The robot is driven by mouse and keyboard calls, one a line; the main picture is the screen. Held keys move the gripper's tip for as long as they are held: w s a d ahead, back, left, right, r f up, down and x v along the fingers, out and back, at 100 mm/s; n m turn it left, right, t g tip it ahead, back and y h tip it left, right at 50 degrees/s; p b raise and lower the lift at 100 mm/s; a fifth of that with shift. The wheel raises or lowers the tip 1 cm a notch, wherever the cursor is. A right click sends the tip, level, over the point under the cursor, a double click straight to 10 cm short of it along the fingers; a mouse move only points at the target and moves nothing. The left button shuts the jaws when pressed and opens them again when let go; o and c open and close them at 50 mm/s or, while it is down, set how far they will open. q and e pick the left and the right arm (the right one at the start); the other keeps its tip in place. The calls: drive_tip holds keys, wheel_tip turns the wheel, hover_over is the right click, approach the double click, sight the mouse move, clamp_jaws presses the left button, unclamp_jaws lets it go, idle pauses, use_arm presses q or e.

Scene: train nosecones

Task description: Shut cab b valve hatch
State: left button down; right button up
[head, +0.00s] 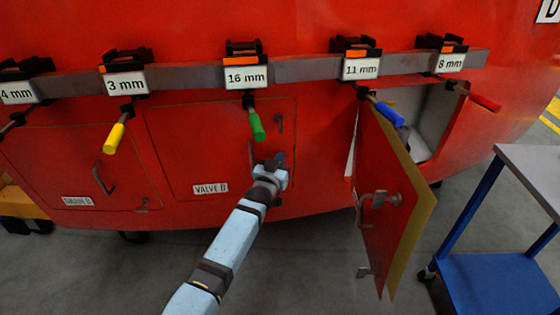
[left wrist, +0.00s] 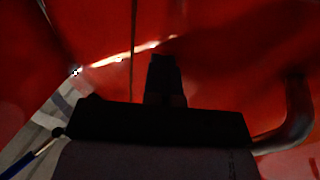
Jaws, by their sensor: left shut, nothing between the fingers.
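A red hatch labelled with a valve plate (head: 210,189), whose last letter I read as B or D, sits in the red nosecone and looks flush or nearly flush. My left gripper (head: 278,160) is at its right edge, close to the surface. Its shut fingers (left wrist: 165,80) are dark against red in the left wrist view, with nothing between them. A grey bar handle (left wrist: 298,110) is to their right, apart from the fingertips. I cannot tell whether the fingertips touch the panel. My right gripper is not in view.
A rail (head: 300,70) carries several labelled tools above the hatches. At right, another hatch door (head: 392,225) stands wide open, jutting outward. Another hatch at left (head: 60,160) looks shut. A blue cart (head: 500,275) stands at far right. Grey floor lies below.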

use_arm(q)
drive_tip(key=shift+w+a+r, duration=0.3)
drive_tip(key=shift+r, duration=0.35)
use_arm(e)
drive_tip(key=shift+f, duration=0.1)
use_arm(q)
drive_tip(key=f+p+v, duration=0.1)
drive_tip(key=p+v, duration=1)
drive_tip(key=v, duration=0.3)
drive_tip(key=shift+s+d+f, duration=0.2)
drive_tip(key=shift+s+d, duration=0.05)
drive_tip(key=shift+d, duration=0.1)
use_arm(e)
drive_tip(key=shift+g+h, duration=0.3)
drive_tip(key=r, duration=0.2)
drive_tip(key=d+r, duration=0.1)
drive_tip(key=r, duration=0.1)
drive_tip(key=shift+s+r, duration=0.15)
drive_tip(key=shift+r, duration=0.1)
use_arm(q)
drive_tip(key=shift+d, duration=0.1)
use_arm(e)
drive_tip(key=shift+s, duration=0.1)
